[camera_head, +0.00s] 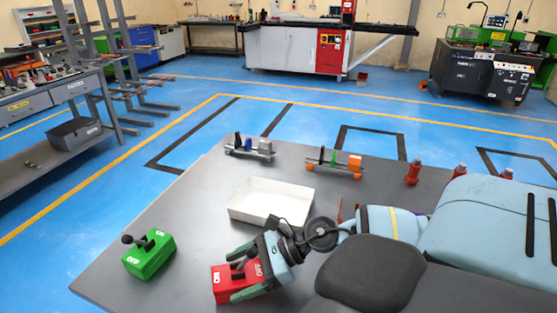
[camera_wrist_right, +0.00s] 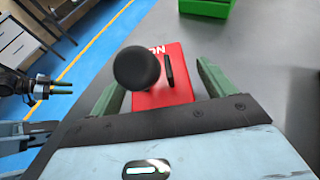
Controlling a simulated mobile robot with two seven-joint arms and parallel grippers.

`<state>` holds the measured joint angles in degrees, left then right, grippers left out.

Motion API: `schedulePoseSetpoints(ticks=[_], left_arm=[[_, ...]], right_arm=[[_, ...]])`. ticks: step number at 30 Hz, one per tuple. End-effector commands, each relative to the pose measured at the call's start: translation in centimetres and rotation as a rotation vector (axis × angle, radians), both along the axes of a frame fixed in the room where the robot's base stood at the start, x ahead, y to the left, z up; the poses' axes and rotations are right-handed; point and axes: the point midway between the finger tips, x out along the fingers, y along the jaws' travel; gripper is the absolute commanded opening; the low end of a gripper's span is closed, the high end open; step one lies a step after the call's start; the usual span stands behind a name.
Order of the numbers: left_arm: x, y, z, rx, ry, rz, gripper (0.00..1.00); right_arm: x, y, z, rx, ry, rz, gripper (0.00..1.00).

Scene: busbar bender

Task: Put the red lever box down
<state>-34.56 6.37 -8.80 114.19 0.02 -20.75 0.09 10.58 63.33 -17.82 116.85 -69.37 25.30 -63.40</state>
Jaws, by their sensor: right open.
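The red lever box (camera_head: 228,286) is on the grey table near its front edge, with white lettering and a black-knobbed lever. In the right wrist view the red box (camera_wrist_right: 172,65) is between my fingers, its round black knob nearest the camera. My right gripper (camera_head: 243,274) is open, with green fingers on either side of the box. In the wrist view a gap shows beside the right finger; contact on the left is unclear.
A green lever box (camera_head: 150,256) stands to the left on the table (camera_head: 185,225). A white tray (camera_head: 290,200) lies behind the right gripper. Parts on stands (camera_head: 250,150) and (camera_head: 335,163) and red bottle-like items (camera_head: 413,173) line the far edge. Bare tabletop separates the two boxes.

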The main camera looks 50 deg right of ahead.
Motion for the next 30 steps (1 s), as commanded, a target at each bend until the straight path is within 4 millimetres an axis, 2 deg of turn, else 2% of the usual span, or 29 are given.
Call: schedulePoseSetpoints(ticks=[7, 30], left_arm=[[-0.3, 0.0, -0.4, 0.000, 0.008, 0.000, 0.36], [1.9, 0.1, 2.9, 0.002, -0.056, -0.001, 0.36]], right_arm=[[-1.5, -1.8, 0.7, -0.003, 0.006, 0.003, 0.82], [-5.5, -7.9, 4.2, 0.001, -0.002, 0.001, 0.82]])
